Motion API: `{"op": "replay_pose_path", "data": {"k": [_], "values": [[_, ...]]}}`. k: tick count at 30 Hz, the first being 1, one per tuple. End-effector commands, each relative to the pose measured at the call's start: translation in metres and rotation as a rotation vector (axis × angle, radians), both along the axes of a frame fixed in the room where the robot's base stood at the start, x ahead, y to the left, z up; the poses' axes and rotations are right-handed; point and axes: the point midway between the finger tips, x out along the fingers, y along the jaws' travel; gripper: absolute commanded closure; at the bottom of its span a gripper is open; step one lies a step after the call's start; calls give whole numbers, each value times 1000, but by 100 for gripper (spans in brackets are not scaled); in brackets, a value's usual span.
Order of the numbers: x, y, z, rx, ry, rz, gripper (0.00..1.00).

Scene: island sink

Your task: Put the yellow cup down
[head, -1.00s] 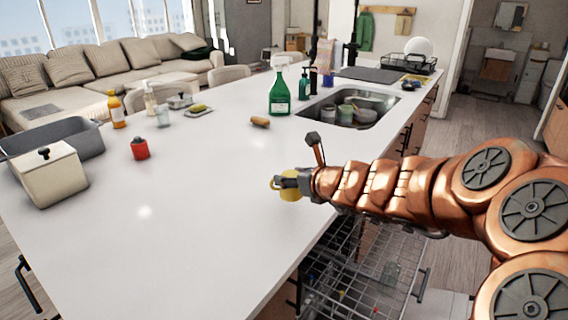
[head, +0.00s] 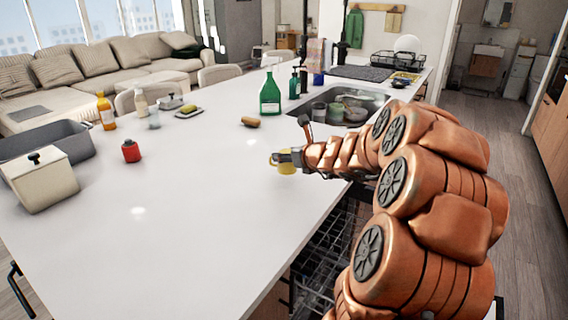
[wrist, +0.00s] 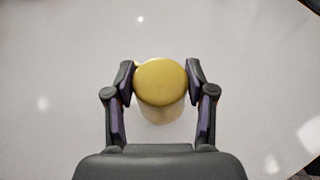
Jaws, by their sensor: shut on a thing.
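The yellow cup (head: 287,168) is at my gripper's tip, over the right part of the white island top (head: 190,215) in the head view. My gripper (head: 284,158) is shut on it. In the wrist view the cup (wrist: 160,82) shows as a round yellow disc between the two fingers of my gripper (wrist: 160,88), with a paler area just below it. I cannot tell whether the cup touches the counter. Part of the cup is hidden behind the gripper in the head view.
An open dishwasher rack (head: 325,250) is below the counter edge. The counter's middle is clear.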

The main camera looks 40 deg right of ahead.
Motion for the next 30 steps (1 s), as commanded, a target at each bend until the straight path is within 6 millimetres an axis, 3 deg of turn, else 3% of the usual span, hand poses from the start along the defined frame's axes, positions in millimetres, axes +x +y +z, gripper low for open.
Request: {"op": "replay_pose_path", "data": {"k": [7, 10, 15, 29, 30], "values": [[11, -6, -3, 2, 4, 1, 83], [9, -6, -23, 5, 5, -1, 83], [9, -5, -36, 3, 2, 3, 83], [9, -5, -41, 1, 1, 3, 83], [9, -5, -40, 0, 2, 3, 42]]}}
